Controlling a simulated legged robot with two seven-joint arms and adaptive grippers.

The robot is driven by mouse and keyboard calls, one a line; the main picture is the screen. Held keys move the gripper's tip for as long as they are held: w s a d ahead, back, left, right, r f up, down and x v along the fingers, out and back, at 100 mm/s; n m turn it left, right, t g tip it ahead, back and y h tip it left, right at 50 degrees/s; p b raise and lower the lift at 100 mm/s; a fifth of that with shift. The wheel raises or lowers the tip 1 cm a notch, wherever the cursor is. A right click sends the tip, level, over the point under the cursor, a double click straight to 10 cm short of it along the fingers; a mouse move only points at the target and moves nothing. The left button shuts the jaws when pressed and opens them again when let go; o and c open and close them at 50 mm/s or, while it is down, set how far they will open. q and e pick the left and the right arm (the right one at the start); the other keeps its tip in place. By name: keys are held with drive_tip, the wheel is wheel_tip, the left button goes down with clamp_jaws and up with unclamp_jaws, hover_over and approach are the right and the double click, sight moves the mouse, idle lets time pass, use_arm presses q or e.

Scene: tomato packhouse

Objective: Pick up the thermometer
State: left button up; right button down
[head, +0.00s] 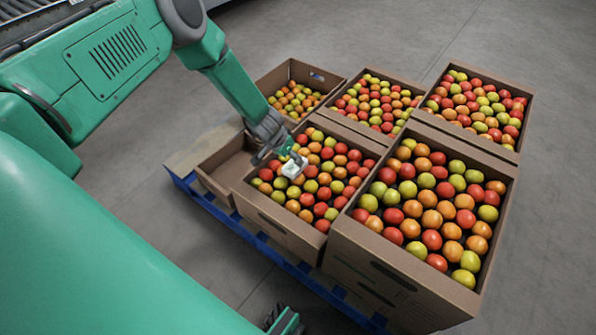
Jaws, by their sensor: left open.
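A small white object (294,168), which looks like the thermometer, lies on or just above the tomatoes in the middle left box. My left gripper (285,158) comes down over that box from the upper left. Its fingertips are at the white object's upper edge and hide part of it. The gripper is open; I cannot tell whether it touches the object.
The box (270,222) under the gripper is full of red, orange and yellow-green tomatoes. A taller full box (380,275) stands to its right, and more tomato boxes stand behind. An emptier box (218,172) is at left. All stand on a blue pallet (245,238).

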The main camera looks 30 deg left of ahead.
sight(295, 165)
use_arm(q)
drive_tip(key=shift+b+x, duration=0.3)
drive_tip(key=shift+x, duration=0.8)
drive_tip(key=shift+w+d+f+b, duration=0.2)
drive_tip(key=shift+d+f+b, duration=0.15)
drive_tip(key=shift+f, duration=0.1)
drive_tip(key=b+x, duration=0.2)
drive_tip(key=x, duration=0.1)
drive_tip(key=shift+w+f+b, duration=0.1)
drive_tip(key=shift+f+b, duration=0.2)
drive_tip(key=shift+f, duration=0.05)
drive_tip(key=shift+w+f, duration=0.25)
drive_tip(key=shift+f, duration=0.05)
drive_tip(key=shift+r, duration=0.1)
drive_tip(key=c, duration=1.4)
drive_tip(key=shift+r, duration=0.1)
drive_tip(key=shift+c, duration=0.2)
